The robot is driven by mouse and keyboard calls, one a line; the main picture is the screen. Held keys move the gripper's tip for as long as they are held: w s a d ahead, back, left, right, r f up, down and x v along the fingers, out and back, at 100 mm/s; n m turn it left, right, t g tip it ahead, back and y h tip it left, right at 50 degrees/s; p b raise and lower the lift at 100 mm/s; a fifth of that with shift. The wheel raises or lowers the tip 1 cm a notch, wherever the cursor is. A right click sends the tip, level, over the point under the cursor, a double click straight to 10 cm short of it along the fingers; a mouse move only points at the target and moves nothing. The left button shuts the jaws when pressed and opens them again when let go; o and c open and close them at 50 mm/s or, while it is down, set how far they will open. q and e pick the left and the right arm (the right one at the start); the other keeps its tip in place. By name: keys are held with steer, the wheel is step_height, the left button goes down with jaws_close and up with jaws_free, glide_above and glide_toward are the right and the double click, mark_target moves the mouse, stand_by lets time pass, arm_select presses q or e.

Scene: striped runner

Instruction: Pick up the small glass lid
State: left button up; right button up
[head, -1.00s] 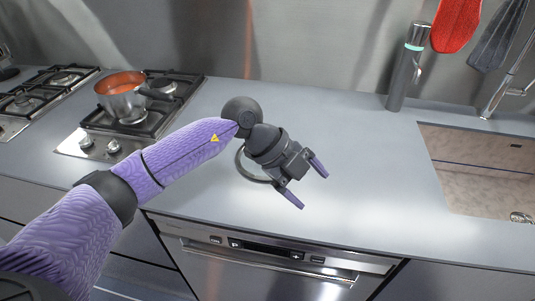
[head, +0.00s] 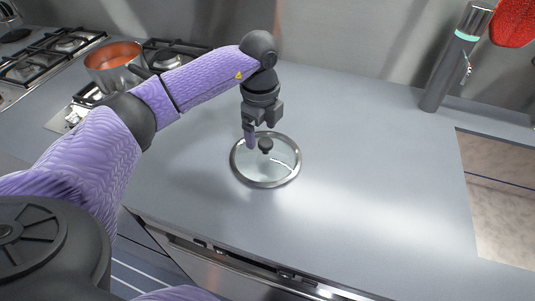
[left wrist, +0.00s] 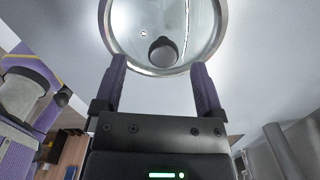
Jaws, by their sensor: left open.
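The small glass lid (head: 266,172) lies on the grey counter, round and clear with a steel rim and a dark knob (head: 266,145) at its middle. My left gripper (head: 257,140) points down over the far side of the lid, close to the knob. In the left wrist view the lid (left wrist: 128,42) shows at the top, and its knob stands beyond the fingertips, between their lines. My left gripper (left wrist: 160,72) is open there, with nothing between its purple fingers. My right gripper is not in view.
A pot with orange-red contents (head: 112,62) stands on the stove at the left. The counter right of the lid is clear.

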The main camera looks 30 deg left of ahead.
mark_target(266, 142)
arm_select(q)
steer(key=f, duration=0.3)
steer(key=d+f+b, duration=0.1)
steer(key=shift+w+f, duration=0.25)
steer(key=shift+f, duration=0.15)
steer(key=shift+a+r, duration=0.1)
jaws_close()
